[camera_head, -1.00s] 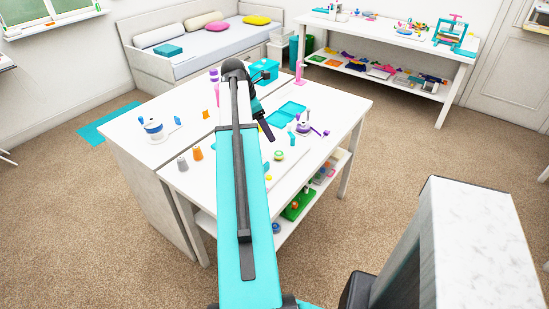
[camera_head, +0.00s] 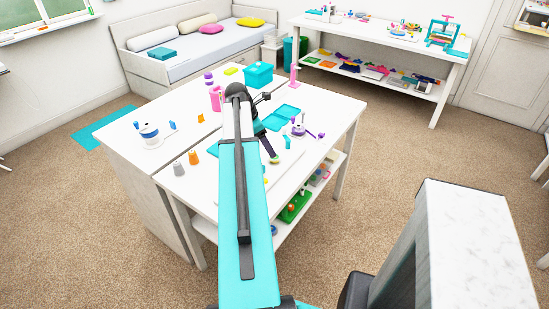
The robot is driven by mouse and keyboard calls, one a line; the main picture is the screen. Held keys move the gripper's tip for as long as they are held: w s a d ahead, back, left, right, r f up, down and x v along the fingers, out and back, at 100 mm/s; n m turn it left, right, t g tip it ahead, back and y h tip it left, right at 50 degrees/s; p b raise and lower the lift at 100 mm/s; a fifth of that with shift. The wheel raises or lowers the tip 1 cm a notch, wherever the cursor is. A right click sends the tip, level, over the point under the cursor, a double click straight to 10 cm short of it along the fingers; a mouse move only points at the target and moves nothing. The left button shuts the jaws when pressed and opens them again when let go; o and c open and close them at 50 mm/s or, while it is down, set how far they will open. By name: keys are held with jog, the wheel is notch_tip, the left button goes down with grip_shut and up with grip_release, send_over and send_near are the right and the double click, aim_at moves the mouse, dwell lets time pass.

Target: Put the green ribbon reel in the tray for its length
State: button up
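The green ribbon reel (camera_head: 274,161) is small and partly hidden on the white table, right at the tip of my gripper. My gripper (camera_head: 271,154) points down at it. Whether its fingers are open, or around the reel, is too small to tell. Flat teal trays lie on the table behind the gripper: one shows clearly (camera_head: 287,110) and another (camera_head: 271,123) is partly hidden by my arm. No length marks are readable on them.
A purple reel on a stand (camera_head: 298,130) stands right of the gripper. A blue reel on a stand (camera_head: 149,134), grey (camera_head: 178,168) and orange (camera_head: 194,157) pieces are on the left. A teal box (camera_head: 258,75) and pink bottle (camera_head: 215,99) stand behind.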

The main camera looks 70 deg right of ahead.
aim_at(274, 159)
jog(key=shift+x, duration=0.8)
jog(key=shift+p+x, duration=1.05)
jog(key=shift+x, duration=1.55)
jog(key=c, duration=1.1)
jog(key=shift+d+r, duration=0.1)
jog(key=shift+r, duration=0.1)
